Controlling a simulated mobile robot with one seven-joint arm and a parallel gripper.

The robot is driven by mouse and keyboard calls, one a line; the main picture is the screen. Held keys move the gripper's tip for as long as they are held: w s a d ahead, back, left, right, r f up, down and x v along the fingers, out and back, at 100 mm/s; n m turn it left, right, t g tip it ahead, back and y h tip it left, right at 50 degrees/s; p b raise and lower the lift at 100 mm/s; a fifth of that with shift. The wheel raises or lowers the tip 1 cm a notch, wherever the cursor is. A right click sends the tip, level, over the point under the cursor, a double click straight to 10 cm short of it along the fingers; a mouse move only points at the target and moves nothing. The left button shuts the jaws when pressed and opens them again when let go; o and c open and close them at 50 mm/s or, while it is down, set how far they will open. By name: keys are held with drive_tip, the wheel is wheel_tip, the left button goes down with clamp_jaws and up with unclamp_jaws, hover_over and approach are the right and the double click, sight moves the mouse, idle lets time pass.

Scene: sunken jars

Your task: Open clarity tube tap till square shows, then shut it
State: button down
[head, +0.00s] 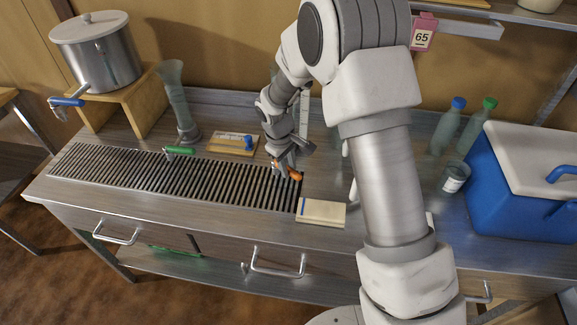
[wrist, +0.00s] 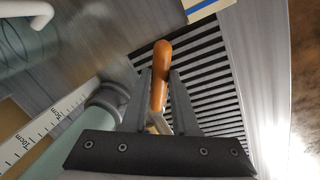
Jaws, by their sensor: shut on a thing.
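My gripper (head: 284,164) is over the right end of the drain grate, and its fingers show in the wrist view (wrist: 160,88). It is shut on an orange tap handle (wrist: 161,62), which sticks out past the fingertips over the grate. The handle also shows in the head view (head: 295,175). A pale green tube (wrist: 48,142) with a grey fitting (wrist: 108,98) lies beside the left finger in the wrist view, next to a centimetre scale (wrist: 42,124). In the head view my arm hides most of this tube. No square is visible, and I cannot see whether water runs.
A flared glass vessel (head: 176,98) with a green tap (head: 179,151) stands left. A steel pot (head: 97,55) with a blue-handled tap sits on a wooden stand. A blue cooler (head: 520,190) and bottles (head: 448,125) are right. A cream block (head: 322,212) lies by the grate (head: 150,172).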

drive_tip(key=c, duration=0.7)
unclamp_jaws()
drive_tip(key=shift+r, duration=0.1)
drive_tip(key=r, duration=0.5)
drive_tip(key=s+a+r, duration=0.1)
drive_tip(key=r, duration=0.5)
drive_tip(key=s+a+r+p, duration=0.1)
drive_tip(key=r, duration=0.5)
drive_tip(key=shift+s+a, duration=0.15)
drive_tip(key=shift+s, duration=0.1)
